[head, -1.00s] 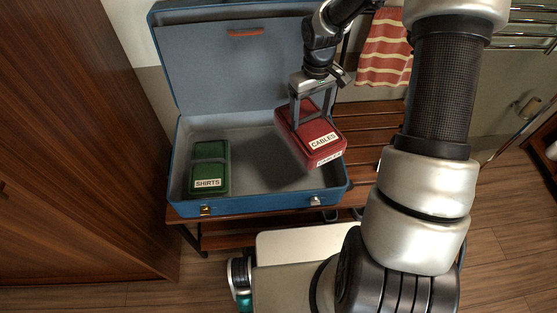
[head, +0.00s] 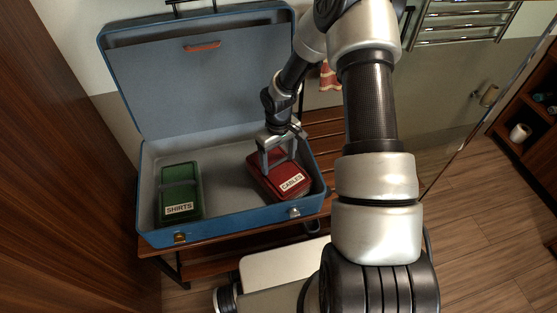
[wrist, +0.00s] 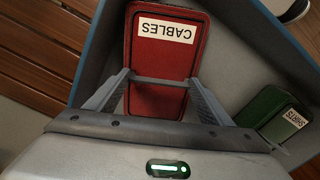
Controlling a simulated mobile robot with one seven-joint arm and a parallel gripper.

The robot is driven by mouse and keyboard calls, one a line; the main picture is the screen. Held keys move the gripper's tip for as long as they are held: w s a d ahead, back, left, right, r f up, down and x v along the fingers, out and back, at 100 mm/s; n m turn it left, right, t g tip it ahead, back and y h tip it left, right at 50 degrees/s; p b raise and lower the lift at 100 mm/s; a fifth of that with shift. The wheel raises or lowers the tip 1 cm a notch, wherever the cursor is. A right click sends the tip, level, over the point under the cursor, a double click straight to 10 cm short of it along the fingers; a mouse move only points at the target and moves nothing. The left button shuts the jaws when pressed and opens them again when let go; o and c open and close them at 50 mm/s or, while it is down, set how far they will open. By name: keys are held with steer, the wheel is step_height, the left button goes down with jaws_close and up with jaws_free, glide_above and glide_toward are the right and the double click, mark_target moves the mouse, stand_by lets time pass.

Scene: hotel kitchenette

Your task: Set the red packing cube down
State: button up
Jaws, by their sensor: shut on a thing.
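The red packing cube (head: 284,189), labelled CABLES, is inside the right part of the open blue suitcase (head: 240,221). It also fills the middle of the wrist view (wrist: 165,62). The green packing cube (head: 180,189), labelled SHIRTS, lies at the left of the case and also shows in the wrist view (wrist: 271,112).
The suitcase rests on a slatted wooden rack (head: 322,126), its lid (head: 200,75) standing open at the back. Bare case floor (head: 225,170) lies between the two cubes. A dark wooden cabinet (head: 65,150) stands at left.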

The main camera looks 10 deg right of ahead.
steer(key=shift+f, duration=0.15)
steer(key=o, duration=1.8)
steer(key=shift+r, duration=0.2)
